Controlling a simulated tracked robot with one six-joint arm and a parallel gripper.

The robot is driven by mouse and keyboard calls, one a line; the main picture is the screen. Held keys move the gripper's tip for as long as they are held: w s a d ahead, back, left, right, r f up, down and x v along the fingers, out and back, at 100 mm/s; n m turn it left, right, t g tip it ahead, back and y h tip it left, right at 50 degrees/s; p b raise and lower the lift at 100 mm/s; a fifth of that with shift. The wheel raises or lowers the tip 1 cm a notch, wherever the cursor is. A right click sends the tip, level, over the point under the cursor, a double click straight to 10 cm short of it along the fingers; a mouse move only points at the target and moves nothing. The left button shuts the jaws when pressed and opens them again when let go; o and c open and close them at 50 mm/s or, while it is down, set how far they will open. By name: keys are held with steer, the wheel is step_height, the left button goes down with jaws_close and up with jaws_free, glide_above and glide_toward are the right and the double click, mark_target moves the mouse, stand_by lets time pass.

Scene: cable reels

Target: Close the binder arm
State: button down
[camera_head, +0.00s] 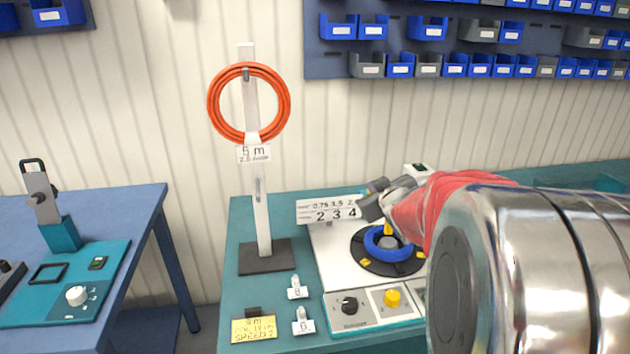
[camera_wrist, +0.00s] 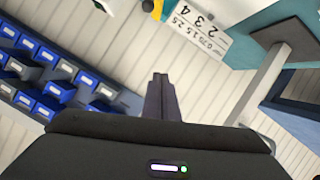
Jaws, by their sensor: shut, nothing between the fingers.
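What looks like the binder stands on the blue table at the left of the head view. It has a teal base plate (camera_head: 68,285) and an upright arm (camera_head: 42,197) with a dark loop handle at its top. The arm stands up from the base, raised rather than lying on it. My gripper (camera_head: 372,204) is far to its right, above the reel machine. In the wrist view my gripper (camera_wrist: 160,78) has its dark fingers together with nothing between them. The binder does not show in the wrist view.
A blue coil (camera_head: 370,242) lies on the black turntable of the machine. A post (camera_head: 262,205) holding an orange coil (camera_head: 212,100) stands between my gripper and the binder. A gap separates the blue table (camera_head: 140,200) from the teal bench (camera_head: 232,265). Bins line the wall.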

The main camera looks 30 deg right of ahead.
steer(key=d+f+n+t+y, duration=0.2)
steer(key=d+f, duration=0.4)
steer(key=d, duration=0.3)
steer(key=shift+s+d+f+n+t+y, duration=0.2)
steer(key=shift+d+n+t+y, duration=0.2)
steer(key=shift+t+y, duration=0.25)
steer(key=shift+w, duration=0.15)
steer(key=w+f, duration=0.1)
steer(key=w, duration=0.1)
steer(key=w+d+f, duration=0.1)
steer(key=w, duration=0.2)
steer(key=w+d+f, duration=0.1)
steer(key=w, duration=0.2)
steer(key=shift+w+d+f, duration=0.1)
steer(key=shift+f, duration=0.2)
steer(key=shift+s+d+f, duration=0.2)
steer(key=shift+s+f, duration=0.15)
steer(key=shift+f, duration=0.2)
